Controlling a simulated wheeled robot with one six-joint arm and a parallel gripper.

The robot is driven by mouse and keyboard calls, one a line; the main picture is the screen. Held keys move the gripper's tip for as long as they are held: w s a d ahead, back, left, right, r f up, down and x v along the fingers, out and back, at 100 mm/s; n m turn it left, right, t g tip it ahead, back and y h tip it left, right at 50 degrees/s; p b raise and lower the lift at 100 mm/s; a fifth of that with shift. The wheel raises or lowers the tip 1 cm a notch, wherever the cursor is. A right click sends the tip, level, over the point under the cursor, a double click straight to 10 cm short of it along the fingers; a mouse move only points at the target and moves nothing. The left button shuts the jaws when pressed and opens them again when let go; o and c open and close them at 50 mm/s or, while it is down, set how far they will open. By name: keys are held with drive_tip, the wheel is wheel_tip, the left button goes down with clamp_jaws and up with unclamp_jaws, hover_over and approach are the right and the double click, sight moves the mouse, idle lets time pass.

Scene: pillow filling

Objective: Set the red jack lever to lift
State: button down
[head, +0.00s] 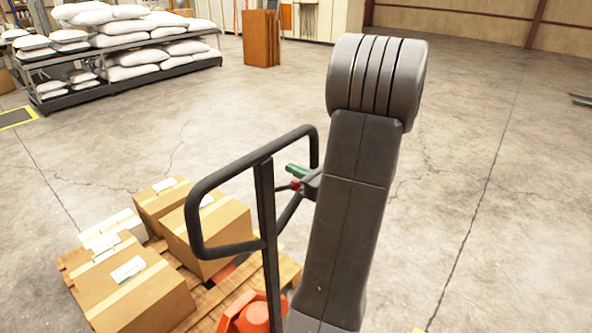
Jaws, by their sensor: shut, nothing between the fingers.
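The pallet jack's black loop handle (255,165) stands upright in the head view, left of my arm. A small red piece, seemingly the red jack lever (295,185), shows inside the loop on its right side. My gripper (297,171) is partly hidden behind my grey arm; its green tip appears shut and empty, just above the red piece. I cannot tell whether they touch. The lever's exact setting is too small to read. The orange-red jack body (252,314) shows low in the view, partly cut off.
Several cardboard boxes (135,290) sit on a wooden pallet (205,310) at the lower left. A rack (85,96) of white pillows or sacks stands at the back left. A brown panel stack (262,38) stands at the back.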

drive_tip(key=shift+r+p, duration=1.35)
drive_tip(key=shift+r, duration=0.45)
drive_tip(key=v, duration=1.3)
drive_tip(key=shift+p, duration=0.4)
drive_tip(key=b+x, duration=0.1)
drive_tip(key=x, duration=1.1)
drive_tip(key=shift+w+a, duration=0.15)
drive_tip(key=shift+a, duration=0.05)
